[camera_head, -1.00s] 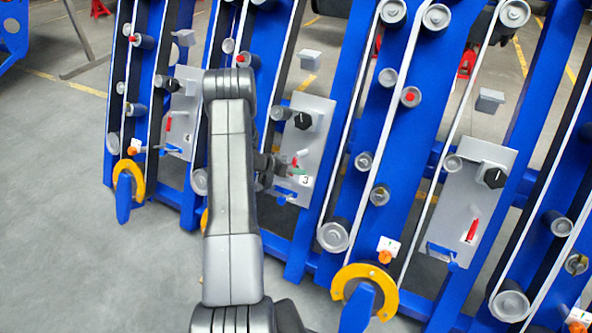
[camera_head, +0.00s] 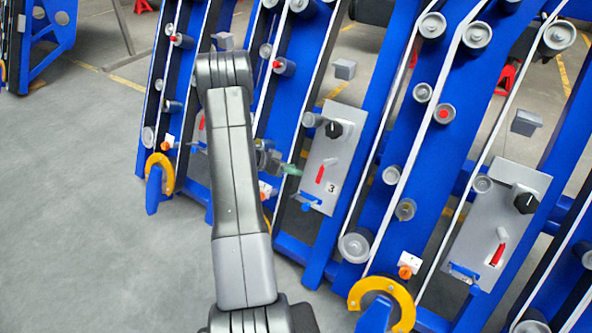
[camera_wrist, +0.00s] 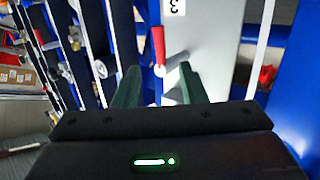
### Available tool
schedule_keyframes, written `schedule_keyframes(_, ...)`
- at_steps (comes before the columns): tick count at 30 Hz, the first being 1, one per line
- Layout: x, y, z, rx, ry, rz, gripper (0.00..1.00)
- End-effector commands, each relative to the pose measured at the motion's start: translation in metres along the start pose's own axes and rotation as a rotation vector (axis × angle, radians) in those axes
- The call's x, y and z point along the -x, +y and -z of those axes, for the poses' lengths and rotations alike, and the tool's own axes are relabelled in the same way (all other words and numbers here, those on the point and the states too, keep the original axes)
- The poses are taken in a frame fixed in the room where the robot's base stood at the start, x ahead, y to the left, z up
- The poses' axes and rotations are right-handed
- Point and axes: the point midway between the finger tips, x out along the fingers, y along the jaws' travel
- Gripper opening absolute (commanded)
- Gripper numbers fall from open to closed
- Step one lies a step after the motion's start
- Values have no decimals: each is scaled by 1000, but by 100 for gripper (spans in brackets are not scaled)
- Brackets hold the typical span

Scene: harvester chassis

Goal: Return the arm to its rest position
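My arm (camera_head: 235,190) is raised in the middle of the head view, and its upper link hides part of the frame behind. My gripper (camera_head: 290,170) is left of the grey panel (camera_head: 324,152) marked 3, apart from its red lever (camera_head: 320,174). In the wrist view the two dark green fingers of my gripper (camera_wrist: 157,85) stand apart with nothing held between them. The red lever (camera_wrist: 158,45) and the grey panel (camera_wrist: 212,50) show beyond the fingertips.
Blue frames (camera_head: 405,150) with rollers and white belts stand close behind my gripper. Another grey panel (camera_head: 495,228) with a black knob (camera_head: 526,203) is at right. Yellow hooks (camera_head: 383,292) stick out low. The grey floor (camera_head: 80,200) at left is clear.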

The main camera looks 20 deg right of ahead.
Motion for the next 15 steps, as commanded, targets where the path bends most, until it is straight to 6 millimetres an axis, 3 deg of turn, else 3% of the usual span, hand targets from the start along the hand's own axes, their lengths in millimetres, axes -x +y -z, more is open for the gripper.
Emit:
schedule_keyframes(8,-3,0,0,0,0,-1,38)
schedule_keyframes(15,-33,0,-1,0,-1,-3,38)
